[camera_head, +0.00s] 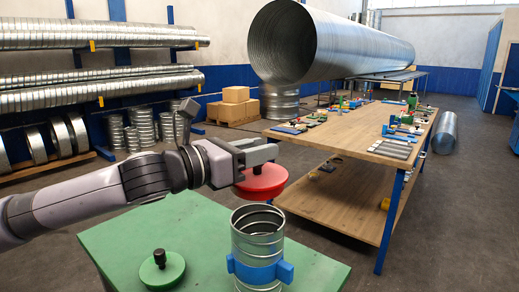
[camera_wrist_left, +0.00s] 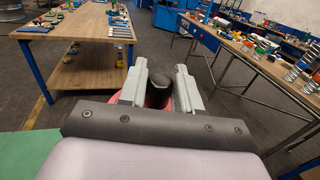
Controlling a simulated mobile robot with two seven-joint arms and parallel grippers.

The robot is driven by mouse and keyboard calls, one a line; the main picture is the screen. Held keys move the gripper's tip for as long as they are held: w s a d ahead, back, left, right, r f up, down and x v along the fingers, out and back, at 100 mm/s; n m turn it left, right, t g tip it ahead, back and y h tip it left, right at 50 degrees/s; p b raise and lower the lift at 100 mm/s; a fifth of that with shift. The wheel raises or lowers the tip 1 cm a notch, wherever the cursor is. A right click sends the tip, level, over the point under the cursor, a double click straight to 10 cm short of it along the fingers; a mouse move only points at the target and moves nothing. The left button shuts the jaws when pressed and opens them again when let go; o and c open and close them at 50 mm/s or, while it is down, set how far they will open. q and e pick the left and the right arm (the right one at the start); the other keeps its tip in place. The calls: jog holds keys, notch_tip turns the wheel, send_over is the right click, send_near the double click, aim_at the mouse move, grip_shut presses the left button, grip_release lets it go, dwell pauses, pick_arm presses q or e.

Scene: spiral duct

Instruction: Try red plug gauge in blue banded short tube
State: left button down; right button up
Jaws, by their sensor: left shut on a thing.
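My left gripper (camera_head: 258,153) is shut on the black knob of the red plug gauge (camera_head: 263,183) and holds it in the air. The red disc hangs level, above and just behind the tube's mouth, and looks apart from it. In the left wrist view the black knob (camera_wrist_left: 158,90) sits between the two fingers (camera_wrist_left: 160,88), with a little red showing beside them. The blue banded short tube (camera_head: 258,240) stands upright on the green table (camera_head: 210,225), open end up, with a blue band (camera_head: 258,271) around its lower part. My right gripper does not show.
A green plug gauge (camera_head: 161,270) with a black knob lies on the green table left of the tube. A wooden workbench (camera_head: 350,130) with many small parts stands behind right. A large spiral duct (camera_head: 330,45) is above it.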

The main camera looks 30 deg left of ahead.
aim_at(257, 173)
pick_arm(q)
jog(key=shift+r, duration=0.1)
jog(key=shift+f+b, duration=2.2)
jog(key=shift+f, duration=0.55)
jog(key=shift+f+b, duration=0.35)
jog(key=shift+f, duration=0.2)
jog(key=shift+p, duration=0.55)
jog(key=shift+f+b, duration=1.1)
jog(key=shift+f, duration=0.25)
dwell(1.0)
jog(key=c, duration=0.7)
grip_release()
jog(key=shift+f, duration=0.1)
